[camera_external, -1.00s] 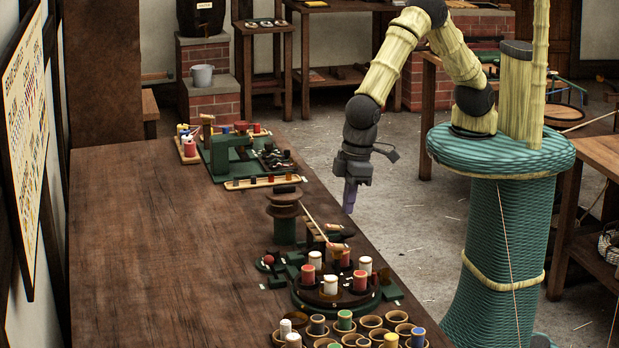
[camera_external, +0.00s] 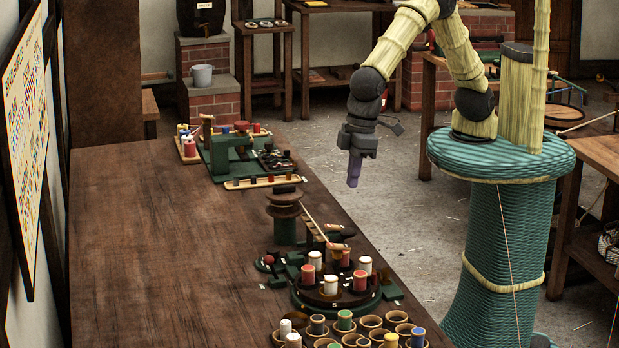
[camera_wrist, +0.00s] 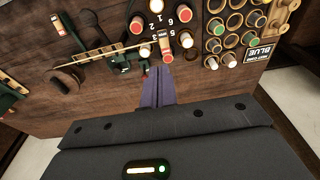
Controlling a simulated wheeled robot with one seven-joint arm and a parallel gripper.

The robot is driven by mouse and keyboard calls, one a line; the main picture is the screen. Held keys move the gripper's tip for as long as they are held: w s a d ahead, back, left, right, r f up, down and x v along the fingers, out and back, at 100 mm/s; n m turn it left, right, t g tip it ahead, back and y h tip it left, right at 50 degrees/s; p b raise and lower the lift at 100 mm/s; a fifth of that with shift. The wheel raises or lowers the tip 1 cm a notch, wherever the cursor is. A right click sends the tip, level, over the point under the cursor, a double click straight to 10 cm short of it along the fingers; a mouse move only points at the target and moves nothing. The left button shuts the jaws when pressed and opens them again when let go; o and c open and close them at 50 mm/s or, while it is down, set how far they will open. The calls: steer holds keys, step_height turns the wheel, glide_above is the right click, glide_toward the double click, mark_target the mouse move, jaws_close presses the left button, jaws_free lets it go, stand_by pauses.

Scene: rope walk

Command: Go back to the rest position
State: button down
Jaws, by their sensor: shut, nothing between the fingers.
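My gripper (camera_external: 353,183) hangs in the air off the right edge of the long wooden table (camera_external: 150,230), over the floor. Its purple fingers point down and are shut with nothing between them. In the wrist view the closed fingers of my gripper (camera_wrist: 160,75) show as one purple wedge. Beyond them lie the table and a dark round turntable (camera_external: 336,298) holding red and white spools.
A group of round cups (camera_external: 370,322) with coloured spools stands at the table's near end. A green machine (camera_external: 232,150) and a dark post (camera_external: 285,215) stand along the right edge. A brick pedestal (camera_external: 210,97) is behind. The table's left part is clear.

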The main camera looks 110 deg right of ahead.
steer(key=s+d+r, duration=0.1)
steer(key=s+d, duration=0.2)
steer(key=d, duration=0.6)
steer(key=s+d+r, duration=0.1)
steer(key=s+d, duration=0.2)
steer(key=d, duration=0.6)
steer(key=s+d+t, duration=0.1)
steer(key=s+d, duration=0.8)
steer(key=s, duration=0.1)
steer(key=shift+s+f, duration=0.35)
steer(key=shift+f, duration=0.05)
steer(key=shift+d, duration=0.1)
